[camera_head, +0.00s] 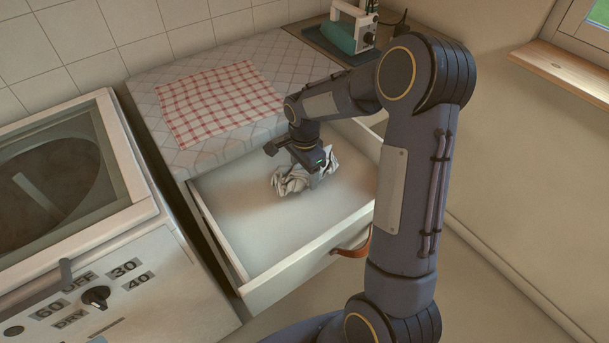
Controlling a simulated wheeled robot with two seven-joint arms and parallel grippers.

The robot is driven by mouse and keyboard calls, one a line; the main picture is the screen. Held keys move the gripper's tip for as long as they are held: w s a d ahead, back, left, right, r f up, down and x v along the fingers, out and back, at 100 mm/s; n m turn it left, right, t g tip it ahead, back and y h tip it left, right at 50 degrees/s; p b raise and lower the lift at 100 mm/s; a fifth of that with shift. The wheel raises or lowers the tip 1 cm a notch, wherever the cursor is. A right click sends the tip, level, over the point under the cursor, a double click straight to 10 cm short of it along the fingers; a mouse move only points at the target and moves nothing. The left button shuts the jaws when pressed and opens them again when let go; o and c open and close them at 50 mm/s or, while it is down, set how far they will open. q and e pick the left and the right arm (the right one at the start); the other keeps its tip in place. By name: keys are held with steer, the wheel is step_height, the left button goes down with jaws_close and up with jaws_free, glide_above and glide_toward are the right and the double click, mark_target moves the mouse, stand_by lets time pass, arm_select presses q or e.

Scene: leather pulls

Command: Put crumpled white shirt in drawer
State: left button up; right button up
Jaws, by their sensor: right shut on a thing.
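The crumpled white shirt (291,181) is in the head view, bunched up within the outline of the open drawer. My right gripper (309,170) is above the drawer and shut on the shirt, with its fingertips partly hidden by the cloth. I cannot tell whether the shirt touches the drawer floor. The drawer (262,231) is pulled out, with pale walls and a leather pull (353,246) on its front. My right arm hides the drawer's right part. My left gripper is not in view.
A quilted top (151,107) with a red checked cloth (219,102) lies above and behind the drawer. A washing machine (110,270) stands close on the left. An iron-like appliance (348,31) is at the back. Bare floor (480,310) shows at lower right.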

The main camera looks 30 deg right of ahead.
steer(key=shift+f, duration=0.8)
steer(key=shift+f, duration=0.15)
steer(key=o, duration=1.1)
